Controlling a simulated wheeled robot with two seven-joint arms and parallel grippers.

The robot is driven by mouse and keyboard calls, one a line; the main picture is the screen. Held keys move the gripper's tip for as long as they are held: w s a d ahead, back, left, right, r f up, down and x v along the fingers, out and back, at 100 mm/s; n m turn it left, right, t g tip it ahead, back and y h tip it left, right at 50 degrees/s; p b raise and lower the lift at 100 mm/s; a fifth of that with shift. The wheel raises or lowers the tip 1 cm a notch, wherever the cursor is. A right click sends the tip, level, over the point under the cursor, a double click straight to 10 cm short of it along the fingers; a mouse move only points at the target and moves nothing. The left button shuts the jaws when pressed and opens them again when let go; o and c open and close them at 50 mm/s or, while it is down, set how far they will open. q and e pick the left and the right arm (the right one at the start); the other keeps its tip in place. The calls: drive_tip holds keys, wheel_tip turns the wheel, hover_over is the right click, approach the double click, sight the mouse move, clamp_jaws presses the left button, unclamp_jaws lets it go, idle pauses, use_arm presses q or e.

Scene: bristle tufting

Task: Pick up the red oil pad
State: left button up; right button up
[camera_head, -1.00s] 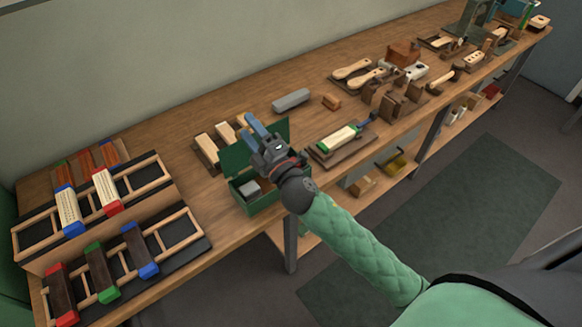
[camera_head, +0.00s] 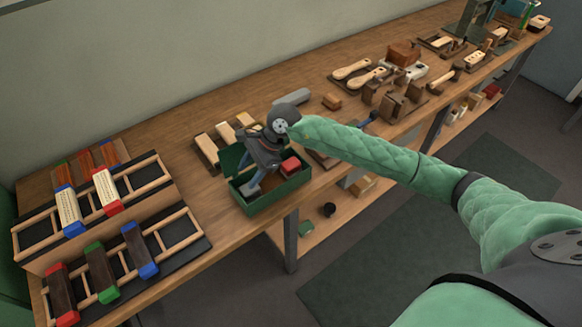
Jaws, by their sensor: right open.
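The red oil pad (camera_head: 290,166) shows as a small red block inside the open green box (camera_head: 272,203), near the box's right end. My right gripper (camera_head: 250,185) points down into the left part of the same box. It is open, with its fingers to the left of the red pad and apart from it. The gripper hides part of the box's inside and part of its lid. My left gripper is not in view.
Racks with coloured brushes (camera_head: 100,265) stand at the left of the bench (camera_head: 180,107). Wooden blocks (camera_head: 207,149) lie behind the box. A grey bar (camera_head: 291,97) and wooden block (camera_head: 331,102) lie farther back. Tools and brush handles (camera_head: 352,69) crowd the right.

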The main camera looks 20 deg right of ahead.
sight(291, 163)
drive_tip(key=w+d+h, duration=0.1)
drive_tip(key=d+h, duration=0.1)
drive_tip(key=d, duration=0.2)
drive_tip(key=w+d+h, duration=0.2)
drive_tip(key=d, duration=0.3)
drive_tip(key=w+d+n+h, duration=0.1)
drive_tip(key=w+d+h, duration=0.1)
drive_tip(key=d, duration=0.2)
drive_tip(key=shift+w+d+f+h, duration=0.15)
drive_tip(key=shift+d+f+h, duration=0.15)
drive_tip(key=shift+d+f, duration=0.2)
drive_tip(key=shift+f, duration=0.05)
drive_tip(key=shift+f+p, duration=0.35)
drive_tip(key=shift+p, duration=0.05)
drive_tip(key=shift+f, duration=0.75)
drive_tip(key=f+p, duration=0.4)
drive_tip(key=shift+w+f, duration=0.2)
drive_tip(key=shift+f, duration=0.1)
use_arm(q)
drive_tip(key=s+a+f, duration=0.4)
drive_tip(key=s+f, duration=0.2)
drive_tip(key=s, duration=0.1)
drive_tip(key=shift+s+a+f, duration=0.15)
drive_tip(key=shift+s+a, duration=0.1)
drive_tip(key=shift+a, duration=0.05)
use_arm(e)
drive_tip(key=shift+f, duration=0.3)
drive_tip(key=c, duration=0.8)
